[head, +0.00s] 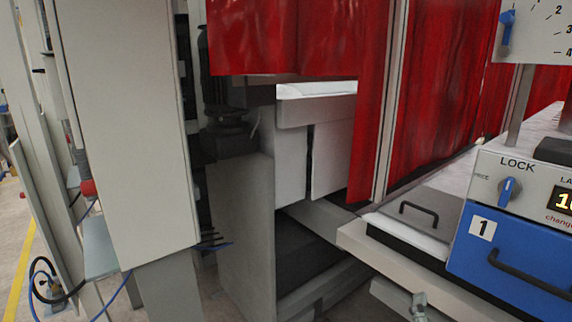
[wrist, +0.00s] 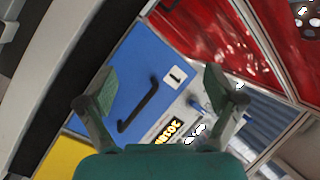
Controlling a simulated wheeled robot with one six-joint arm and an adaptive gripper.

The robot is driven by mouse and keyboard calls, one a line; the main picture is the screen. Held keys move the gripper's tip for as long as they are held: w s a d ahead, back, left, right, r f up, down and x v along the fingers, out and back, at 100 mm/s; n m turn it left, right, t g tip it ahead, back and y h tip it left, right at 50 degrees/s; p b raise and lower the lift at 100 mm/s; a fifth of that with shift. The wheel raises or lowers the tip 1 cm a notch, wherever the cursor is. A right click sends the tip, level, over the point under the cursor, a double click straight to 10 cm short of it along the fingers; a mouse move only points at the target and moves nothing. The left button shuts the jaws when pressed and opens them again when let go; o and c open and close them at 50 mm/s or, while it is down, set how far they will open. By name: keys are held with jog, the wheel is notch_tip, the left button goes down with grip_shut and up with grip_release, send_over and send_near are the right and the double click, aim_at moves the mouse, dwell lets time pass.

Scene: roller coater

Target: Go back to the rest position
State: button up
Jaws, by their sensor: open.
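My gripper (wrist: 163,98) shows in the wrist view, with its two green-padded fingers spread wide and nothing between them. Beyond the fingers is a blue panel (wrist: 150,62) with a black handle (wrist: 138,105) and a label "1". The panel appears tilted in this view, and I cannot tell how far the fingers are from it. In the head view the same blue panel (head: 530,255) is at the right edge, below a grey control face (head: 540,190) marked "LOCK" with a blue knob (head: 509,190). My gripper is not visible in the head view.
Red curtains (head: 300,35) hang across the top middle and right of the head view. A tall grey cabinet (head: 125,120) stands at left. A light ledge (head: 400,255) with a black-handled lid (head: 425,212) juts out right of centre. Cables hang at lower left.

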jog(key=s+a+f+n+y, duration=0.3)
jog(key=s+a+f+n, duration=0.15)
jog(key=s+f, duration=0.35)
jog(key=s+a+f+n+y, duration=0.3)
jog(key=s+f+n, duration=0.2)
jog(key=s+f, duration=0.3)
jog(key=s+a+n+y, duration=0.2)
jog(key=s+n, duration=0.3)
jog(key=s, duration=1.9)
jog(key=shift+a+f+g+y, duration=0.15)
jog(key=shift+a+g+y, duration=0.15)
jog(key=shift+a, duration=0.2)
